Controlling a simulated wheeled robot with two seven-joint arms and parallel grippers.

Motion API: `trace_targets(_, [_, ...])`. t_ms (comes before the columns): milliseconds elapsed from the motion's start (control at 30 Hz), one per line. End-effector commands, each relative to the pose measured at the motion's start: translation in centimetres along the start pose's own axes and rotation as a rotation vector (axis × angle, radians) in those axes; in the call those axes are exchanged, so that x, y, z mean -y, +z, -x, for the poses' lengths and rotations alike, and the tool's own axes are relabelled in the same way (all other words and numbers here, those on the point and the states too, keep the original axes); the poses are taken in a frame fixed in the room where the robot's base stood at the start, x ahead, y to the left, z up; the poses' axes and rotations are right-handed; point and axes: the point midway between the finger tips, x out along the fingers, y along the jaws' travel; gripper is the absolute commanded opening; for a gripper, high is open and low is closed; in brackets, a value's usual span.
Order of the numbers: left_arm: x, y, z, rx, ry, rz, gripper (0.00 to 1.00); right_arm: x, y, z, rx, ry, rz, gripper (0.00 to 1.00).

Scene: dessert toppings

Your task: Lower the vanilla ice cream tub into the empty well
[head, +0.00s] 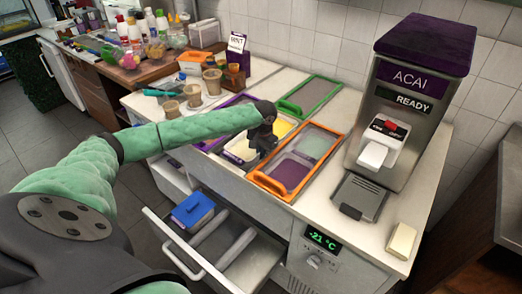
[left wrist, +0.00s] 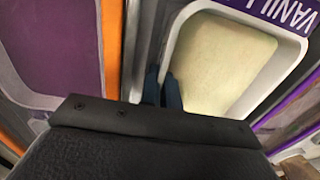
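The vanilla ice cream tub (head: 232,158) is a white-rimmed tub of pale cream ice cream. It is at the counter wells, between a purple-framed lid and an orange-framed lid. In the left wrist view the tub (left wrist: 255,105) shows a purple label with part of the word vanilla. My left gripper (head: 259,154) points down at the tub's side. Its dark fingertips (left wrist: 163,92) are close together at the tub's left rim and appear closed on it. The gripper hides part of the tub and the well beneath, so I cannot tell how deep it sits. My right gripper is out of view.
The orange-framed lid (head: 337,135) is right of the tub, the green-framed lid (head: 310,96) behind. Paper cups (head: 193,96) stand at the left. The acai machine (head: 408,110) is at the right. An open drawer (head: 236,246) below holds a blue-lidded box (head: 193,211).

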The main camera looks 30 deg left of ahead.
Motion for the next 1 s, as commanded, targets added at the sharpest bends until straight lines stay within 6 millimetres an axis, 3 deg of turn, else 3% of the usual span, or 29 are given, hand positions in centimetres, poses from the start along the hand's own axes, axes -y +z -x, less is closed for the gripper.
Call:
trace_targets(367, [-0.2,-0.1,-1.9,-0.001,0.0,-0.001,0.0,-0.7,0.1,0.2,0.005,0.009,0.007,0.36])
trace_targets(867, [-0.2,-0.1,-2.4,-0.001,0.0,0.0,0.0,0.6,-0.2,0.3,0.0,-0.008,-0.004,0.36])
trace_targets(1000, [-0.2,-0.1,-2.4,-0.001,0.0,0.0,0.25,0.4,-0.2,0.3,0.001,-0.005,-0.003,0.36])
